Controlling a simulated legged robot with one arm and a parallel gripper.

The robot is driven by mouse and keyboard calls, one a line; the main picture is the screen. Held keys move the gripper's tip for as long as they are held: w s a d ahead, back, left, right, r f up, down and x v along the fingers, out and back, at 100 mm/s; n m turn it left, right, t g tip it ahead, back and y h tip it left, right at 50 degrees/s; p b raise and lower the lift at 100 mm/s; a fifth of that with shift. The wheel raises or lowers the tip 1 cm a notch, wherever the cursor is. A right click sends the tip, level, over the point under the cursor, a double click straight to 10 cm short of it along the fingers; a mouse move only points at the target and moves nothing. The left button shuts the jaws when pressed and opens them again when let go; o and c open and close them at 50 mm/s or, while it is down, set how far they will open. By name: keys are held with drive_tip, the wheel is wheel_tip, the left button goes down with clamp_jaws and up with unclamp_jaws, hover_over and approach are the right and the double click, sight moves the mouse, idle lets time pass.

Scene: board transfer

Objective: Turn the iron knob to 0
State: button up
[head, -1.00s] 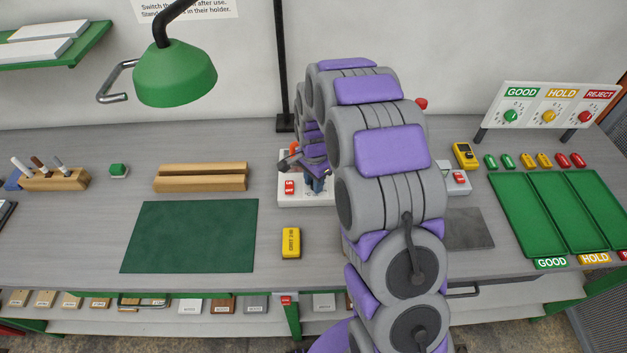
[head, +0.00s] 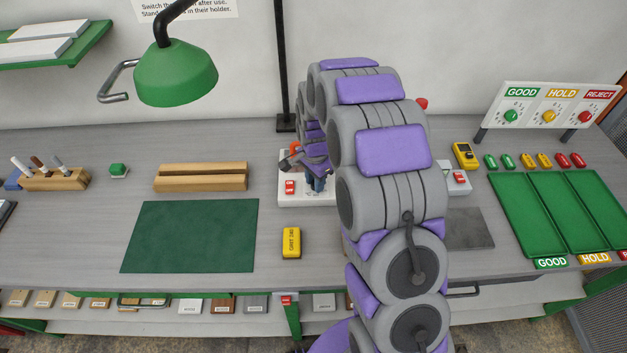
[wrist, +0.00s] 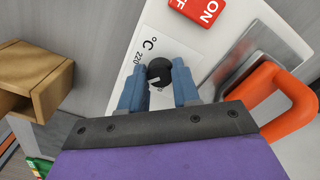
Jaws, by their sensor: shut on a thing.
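The iron knob (wrist: 159,71) is a round black dial with a light pointer mark, on a white station panel (wrist: 150,22) in the wrist view. A "°C" mark and "220" are printed beside it; other scale numbers are hidden. My gripper (wrist: 160,88) has its two blue fingers on either side of the knob, shut on it. In the head view the white station (head: 290,200) stands at the table's middle, and my gripper (head: 318,182) reaches down over it. My arm hides the knob there.
An orange handle (wrist: 282,100) and a grey metal plate (wrist: 268,52) are close to my gripper. A wooden rail (head: 200,178) and a yellow block (head: 291,243) lie nearby on the table.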

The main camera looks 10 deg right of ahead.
drive_tip(key=shift+w+d+r, duration=0.1)
drive_tip(key=shift+w, duration=0.1)
drive_tip(key=o, duration=0.8)
drive_tip(key=shift+w+d, duration=0.1)
drive_tip(key=shift+o, duration=1.2)
drive_tip(key=shift+a+r, duration=0.2)
drive_tip(key=shift+r, duration=0.15)
wheel_tip(320, 180, up, 16)
drive_tip(key=p, duration=0.2)
drive_tip(key=shift+d+r, duration=0.2)
